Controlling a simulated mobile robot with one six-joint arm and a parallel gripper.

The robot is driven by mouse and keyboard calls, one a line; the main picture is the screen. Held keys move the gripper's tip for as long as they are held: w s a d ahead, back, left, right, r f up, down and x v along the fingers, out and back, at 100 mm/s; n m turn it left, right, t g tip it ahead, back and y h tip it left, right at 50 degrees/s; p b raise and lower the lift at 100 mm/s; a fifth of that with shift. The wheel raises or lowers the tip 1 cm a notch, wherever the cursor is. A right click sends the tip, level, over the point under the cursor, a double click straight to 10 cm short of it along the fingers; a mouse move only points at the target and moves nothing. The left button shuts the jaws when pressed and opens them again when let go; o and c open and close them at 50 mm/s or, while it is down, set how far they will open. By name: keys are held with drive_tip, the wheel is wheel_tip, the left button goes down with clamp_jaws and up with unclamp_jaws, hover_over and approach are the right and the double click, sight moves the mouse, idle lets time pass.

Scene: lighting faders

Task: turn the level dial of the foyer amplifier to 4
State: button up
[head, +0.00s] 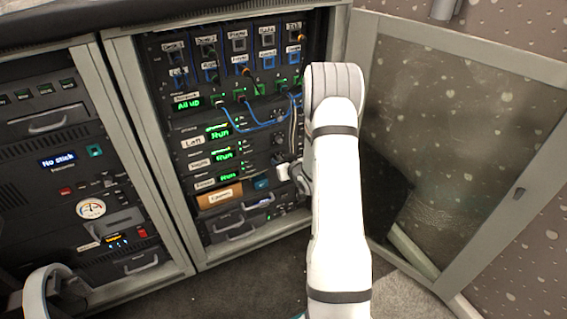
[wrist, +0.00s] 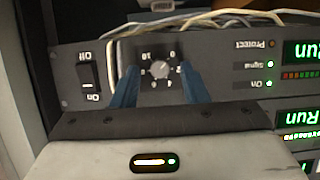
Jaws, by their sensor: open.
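The wrist view is upside down. It shows the grey level dial (wrist: 160,70) on a dark amplifier panel (wrist: 225,85), ringed by a white scale with 0, 2, 4 and 10 readable. The dial's pointer is too small to read. My gripper (wrist: 160,67) is open, its two blue fingers on either side of the dial; I cannot tell whether they touch it. In the head view the lowest amplifier with a green Run display (head: 229,178) has a small label (head: 203,183), seemingly Foyer. My wrist and arm hide its dial there.
An Off/On rocker switch (wrist: 87,75) sits beside the dial. Blue patch cables (head: 240,127) and pale cables (head: 292,130) hang near my arm. An open cabinet door (head: 470,130) stands to the right. Two other amplifiers sit above.

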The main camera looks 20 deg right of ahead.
clamp_jaws()
idle(0.4)
drive_tip(key=m+y+p, duration=0.2)
drive_tip(key=p, duration=0.1)
drive_tip(key=shift+d+r+m, duration=0.1)
drive_tip(key=shift+d+m, duration=0.15)
drive_tip(key=shift+m, duration=0.05)
drive_tip(key=m+p, duration=0.1)
drive_tip(key=m+y+p, duration=0.2)
drive_tip(key=shift+d+f+m, duration=0.2)
drive_tip(key=shift+f+m, duration=0.05)
drive_tip(key=shift+m, duration=0.15)
drive_tip(key=m+t+y, duration=0.1)
drive_tip(key=m, duration=0.2)
drive_tip(key=f+m+t+y, duration=0.1)
drive_tip(key=m, duration=0.2)
drive_tip(key=m+t+y, duration=0.1)
drive_tip(key=m+t, duration=0.1)
drive_tip(key=m, duration=0.2)
drive_tip(key=shift+d+f, duration=0.15)
drive_tip(key=shift+f, duration=0.05)
drive_tip(key=shift+m, duration=0.3)
